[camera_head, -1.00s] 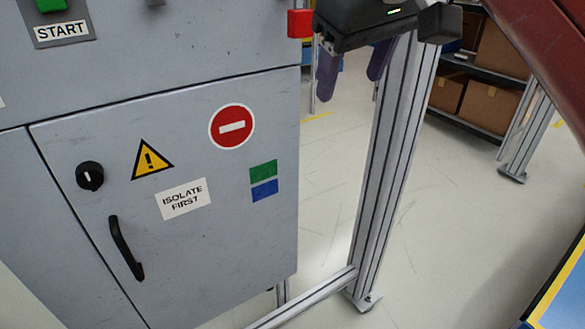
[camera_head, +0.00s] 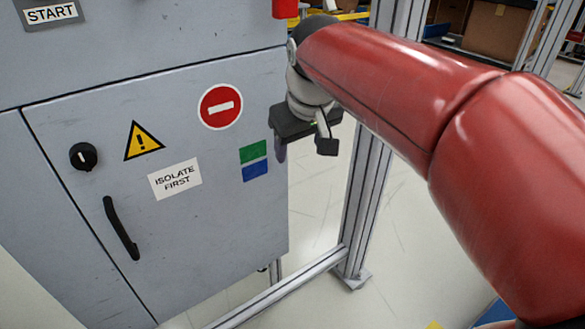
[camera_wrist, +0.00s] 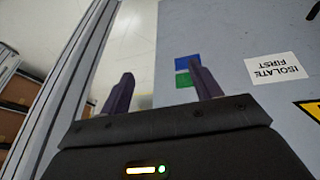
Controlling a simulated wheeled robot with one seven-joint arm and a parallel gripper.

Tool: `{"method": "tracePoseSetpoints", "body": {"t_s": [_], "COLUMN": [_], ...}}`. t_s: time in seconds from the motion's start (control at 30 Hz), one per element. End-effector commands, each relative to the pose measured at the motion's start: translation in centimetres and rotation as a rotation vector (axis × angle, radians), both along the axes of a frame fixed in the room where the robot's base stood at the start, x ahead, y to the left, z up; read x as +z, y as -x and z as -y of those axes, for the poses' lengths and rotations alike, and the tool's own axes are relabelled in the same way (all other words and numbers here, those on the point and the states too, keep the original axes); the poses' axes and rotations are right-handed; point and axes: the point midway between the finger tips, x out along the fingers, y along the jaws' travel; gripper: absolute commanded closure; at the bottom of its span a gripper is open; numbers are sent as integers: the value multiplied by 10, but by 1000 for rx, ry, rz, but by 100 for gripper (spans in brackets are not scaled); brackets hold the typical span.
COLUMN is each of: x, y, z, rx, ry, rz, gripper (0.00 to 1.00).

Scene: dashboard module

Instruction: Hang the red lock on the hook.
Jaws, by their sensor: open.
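My gripper (camera_head: 281,150) is low beside the right edge of the grey cabinet (camera_head: 220,215) in the head view, partly hidden by its own body and wrist. In the wrist view its two purple-grey fingers stand apart with nothing between them (camera_wrist: 161,76). A red block (camera_head: 285,8) shows at the cabinet's upper right edge, cut off by the top of the head view. I cannot tell whether it is the red lock. My gripper is below it and apart from it. No hook can be made out in either view.
The cabinet door has a black handle (camera_head: 121,228), a black knob (camera_head: 83,157) and flat stickers. A metal frame post (camera_head: 366,195) stands just right of my gripper, with a low rail (camera_head: 290,290) at its foot. Shelves with boxes (camera_head: 497,27) are behind.

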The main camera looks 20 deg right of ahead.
Motion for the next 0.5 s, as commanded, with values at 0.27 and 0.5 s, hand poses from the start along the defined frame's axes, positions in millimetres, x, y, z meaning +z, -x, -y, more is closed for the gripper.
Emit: {"method": "tracePoseSetpoints", "body": {"t_s": [0.27,0.5], "x": [-51,-75], "y": [-19,-28], "z": [-3,-5], "rx": [-22,-34], "ry": [-9,-15], "rz": [-6,-4], "gripper": [37,37]}}
